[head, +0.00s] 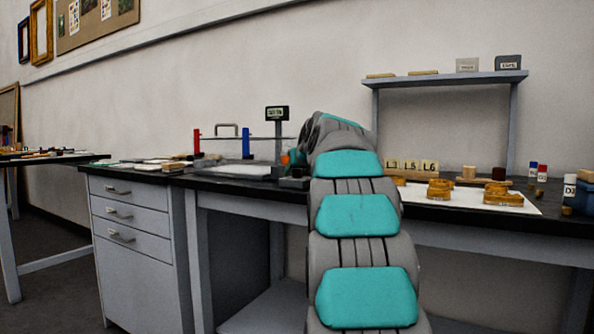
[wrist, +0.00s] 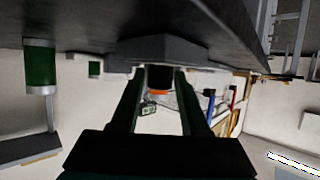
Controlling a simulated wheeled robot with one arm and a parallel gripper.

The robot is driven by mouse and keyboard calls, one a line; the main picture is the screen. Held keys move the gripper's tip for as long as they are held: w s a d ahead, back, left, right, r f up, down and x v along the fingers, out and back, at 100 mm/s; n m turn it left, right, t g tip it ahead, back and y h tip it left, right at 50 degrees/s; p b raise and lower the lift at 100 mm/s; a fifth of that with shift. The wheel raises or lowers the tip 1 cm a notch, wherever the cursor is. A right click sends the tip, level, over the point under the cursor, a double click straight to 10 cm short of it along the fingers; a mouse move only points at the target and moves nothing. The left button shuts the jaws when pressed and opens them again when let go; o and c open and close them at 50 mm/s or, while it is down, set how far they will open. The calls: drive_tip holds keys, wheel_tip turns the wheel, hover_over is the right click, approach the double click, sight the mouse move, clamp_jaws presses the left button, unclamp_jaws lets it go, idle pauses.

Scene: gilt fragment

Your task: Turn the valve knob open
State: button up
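The valve knob (wrist: 160,77) is dark with an orange mark (wrist: 160,92) and shows in the wrist view in front of a grey block (wrist: 165,49). My gripper (wrist: 161,82) is open, its two long dark fingers spread apart with the knob between their tips. The knob nearly fills the gap at the tips, and I cannot tell whether either finger touches it. In the head view my own arm hides the gripper and most of the knob's place. A small orange patch (head: 285,158) shows just left of the arm.
The black bench top (head: 235,181) carries a stand with a small display (head: 277,113) and a red post (head: 197,141) left of my arm. Lettered blocks (head: 411,166) and orange-brown pieces on a white sheet (head: 450,203) lie right.

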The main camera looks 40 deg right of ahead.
drive_tip(key=shift+o, duration=1.2)
drive_tip(key=shift+s+r, duration=0.1)
drive_tip(key=shift+s, duration=0.05)
drive_tip(key=v, duration=0.7)
drive_tip(key=shift+s+a, duration=0.2)
